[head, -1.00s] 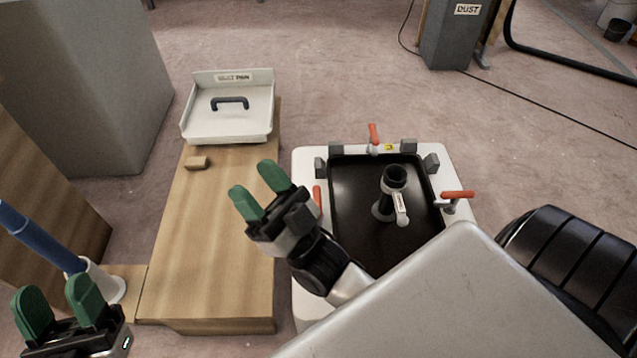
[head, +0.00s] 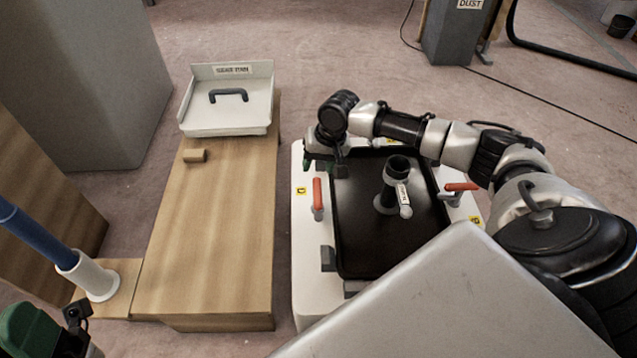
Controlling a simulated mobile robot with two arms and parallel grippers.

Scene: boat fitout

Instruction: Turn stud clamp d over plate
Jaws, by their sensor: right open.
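Stud clamp d (head: 317,192), with a red-orange handle, stands on the left rim of the white frame (head: 310,270) beside a yellow "D" label (head: 300,190). Its handle lies along the rim, beside the black plate (head: 365,245), not over it. My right gripper (head: 322,164) is open and points down at the frame's back left corner, just behind clamp d. My own wrist partly hides its green fingers. My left gripper (head: 40,335) is at the bottom left corner, cut off by the picture edge, its opening unclear.
A black upright fitting (head: 396,183) with a white tag stands on the plate. Another red-handled clamp (head: 461,187) is on the right rim. Grey blocks (head: 328,258) edge the plate. A wooden bench (head: 215,240) with a white tray (head: 228,120) stands left. My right arm covers the back rim.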

